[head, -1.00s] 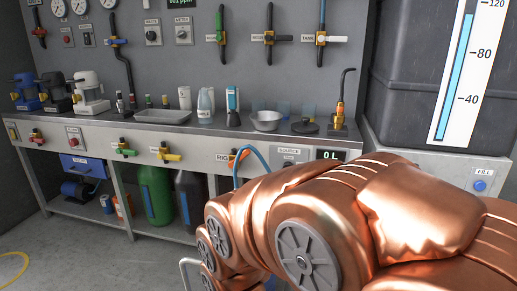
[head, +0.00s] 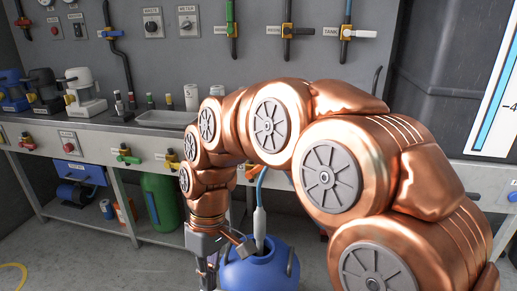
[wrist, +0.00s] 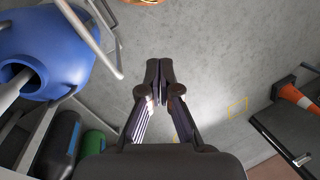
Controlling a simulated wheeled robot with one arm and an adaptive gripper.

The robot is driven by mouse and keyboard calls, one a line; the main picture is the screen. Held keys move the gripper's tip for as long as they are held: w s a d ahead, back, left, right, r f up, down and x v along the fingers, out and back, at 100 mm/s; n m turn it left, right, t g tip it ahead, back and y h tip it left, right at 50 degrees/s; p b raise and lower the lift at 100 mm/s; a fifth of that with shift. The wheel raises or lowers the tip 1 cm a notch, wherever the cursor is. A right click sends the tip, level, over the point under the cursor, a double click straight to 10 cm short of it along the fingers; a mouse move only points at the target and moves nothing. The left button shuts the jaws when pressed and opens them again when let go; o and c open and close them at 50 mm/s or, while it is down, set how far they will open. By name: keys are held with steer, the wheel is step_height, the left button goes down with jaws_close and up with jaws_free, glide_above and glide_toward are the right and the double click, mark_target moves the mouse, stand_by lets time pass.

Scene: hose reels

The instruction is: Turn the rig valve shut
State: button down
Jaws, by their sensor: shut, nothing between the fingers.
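The rig valve does not show now; in the head view my copper arm covers the part of the bench front right of the yellow-handled valve (head: 170,160). My gripper (head: 207,276) hangs pointing down in front of the bench, just left of a blue drum (head: 262,272). In the wrist view my gripper (wrist: 159,76) has its fingertips together, with nothing between them, over grey floor. The blue drum (wrist: 62,42) is at the upper left there, apart from the fingers. A blue hose (head: 260,188) runs down to a grey nozzle in the drum's opening.
Green-handled (head: 125,156) and red-handled (head: 27,141) valves sit on the bench front. A green cylinder (head: 160,200) stands below. A pale metal frame (wrist: 105,35) is beside the drum in the wrist view. An orange cone (wrist: 292,94) is at right. Floor below the fingers is clear.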

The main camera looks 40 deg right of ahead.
steer(key=w+d+r+n+t+y+p, duration=0.1)
steer(key=w+d+r+p, duration=0.1)
steer(key=w+r, duration=0.3)
steer(key=w+d+r+n+t+y+p, duration=0.1)
steer(key=w+r+p, duration=0.15)
steer(key=w, duration=0.55)
step_height(320, 180, up, 6)
steer(key=n+t+p, duration=0.2)
steer(key=t+p, duration=0.3)
steer(key=p, duration=0.3)
glide_above(258, 169)
steer(key=d, duration=0.3)
steer(key=x, duration=0.6)
steer(key=s+x, duration=0.1)
steer(key=x, duration=0.2)
steer(key=shift+w+a+f+b, duration=0.1)
steer(key=shift+a+f+b, duration=0.2)
steer(key=shift+s+d+f, duration=0.65)
steer(key=shift+s+d, duration=0.1)
steer(key=shift+s+d+f, duration=0.3)
steer(key=shift+s+f, duration=0.05)
steer(key=shift+f, duration=0.15)
steer(key=shift+d+f+b, duration=0.1)
steer(key=shift+f+b, duration=0.05)
steer(key=shift+b, duration=0.2)
